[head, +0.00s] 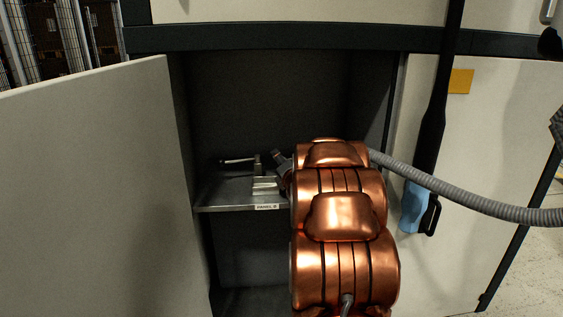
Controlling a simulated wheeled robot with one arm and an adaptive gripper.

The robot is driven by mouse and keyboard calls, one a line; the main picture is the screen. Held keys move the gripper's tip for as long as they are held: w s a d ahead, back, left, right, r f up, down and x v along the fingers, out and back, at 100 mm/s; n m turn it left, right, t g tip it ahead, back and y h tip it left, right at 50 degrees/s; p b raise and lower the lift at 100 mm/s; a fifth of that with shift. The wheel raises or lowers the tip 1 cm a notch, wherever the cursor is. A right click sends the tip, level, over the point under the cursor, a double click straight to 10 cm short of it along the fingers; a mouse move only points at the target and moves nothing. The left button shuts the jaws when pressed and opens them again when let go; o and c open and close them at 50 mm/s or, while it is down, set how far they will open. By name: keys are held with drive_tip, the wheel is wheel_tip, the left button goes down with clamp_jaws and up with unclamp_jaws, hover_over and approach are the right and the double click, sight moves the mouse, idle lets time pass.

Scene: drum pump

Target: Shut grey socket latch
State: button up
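A small grey metal fitting (265,184), which looks like the socket, stands on the shelf inside the open cabinet. A thin pale lever (238,161) sticks out to the left from its top, roughly level; it may be the latch. My copper-coloured arm reaches into the cabinet and covers what lies to the right of the fitting. A dark grey piece at the arm's far end, probably part of my gripper (283,162), shows just right of the fitting. The fingertips cannot be made out, and contact with the fitting or lever cannot be told.
The shelf (215,197) has a white label on its front edge. An open cabinet door (95,185) stands at the left. A grey corrugated hose (460,197) runs from behind my arm to the right, past a blue item (413,207). The left end of the shelf is clear.

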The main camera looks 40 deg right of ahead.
clamp_jaws()
idle(0.4)
